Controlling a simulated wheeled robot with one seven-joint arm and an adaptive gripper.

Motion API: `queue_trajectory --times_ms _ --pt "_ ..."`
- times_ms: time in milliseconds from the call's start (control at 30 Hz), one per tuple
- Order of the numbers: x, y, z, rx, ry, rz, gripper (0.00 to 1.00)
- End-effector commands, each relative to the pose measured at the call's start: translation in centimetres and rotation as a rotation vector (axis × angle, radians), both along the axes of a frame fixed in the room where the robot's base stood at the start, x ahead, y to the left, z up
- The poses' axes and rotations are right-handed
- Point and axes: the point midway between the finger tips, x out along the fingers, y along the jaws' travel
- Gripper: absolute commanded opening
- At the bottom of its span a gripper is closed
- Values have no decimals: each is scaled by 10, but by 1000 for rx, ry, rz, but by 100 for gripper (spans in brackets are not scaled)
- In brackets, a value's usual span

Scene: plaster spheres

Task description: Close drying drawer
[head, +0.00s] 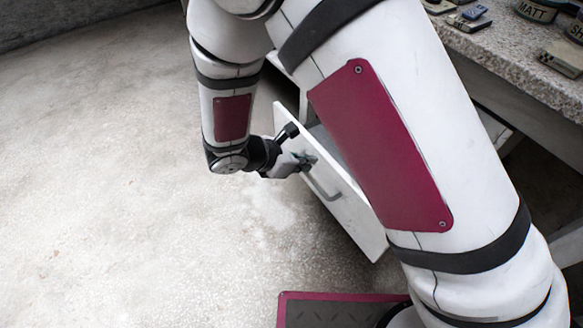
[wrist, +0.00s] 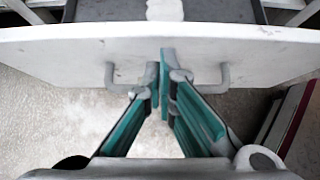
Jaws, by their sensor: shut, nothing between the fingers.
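The drying drawer (head: 360,228) stands pulled out from under the bench, its white front panel facing left in the head view. In the wrist view the drawer's front (wrist: 60,45) spans the picture, with a grey handle (wrist: 225,78) on its face. My gripper (head: 306,162) is at this front, near the handle. In the wrist view my gripper (wrist: 164,88) is shut and empty, its fingertips between the handle's two ends. Whether they touch the panel or the handle I cannot tell. My arm hides much of the drawer in the head view.
A speckled stone bench top (head: 500,48) with small labelled blocks (head: 537,10) is at the upper right. The pale floor (head: 130,200) on the left is clear. A pale object (wrist: 165,10) shows behind the drawer front in the wrist view.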

Motion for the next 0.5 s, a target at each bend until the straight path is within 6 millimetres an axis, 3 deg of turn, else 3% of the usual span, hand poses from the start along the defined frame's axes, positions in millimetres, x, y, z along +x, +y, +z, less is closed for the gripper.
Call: queue_trajectory --times_ms 500 --pt "6 -9 1 -1 0 1 0"
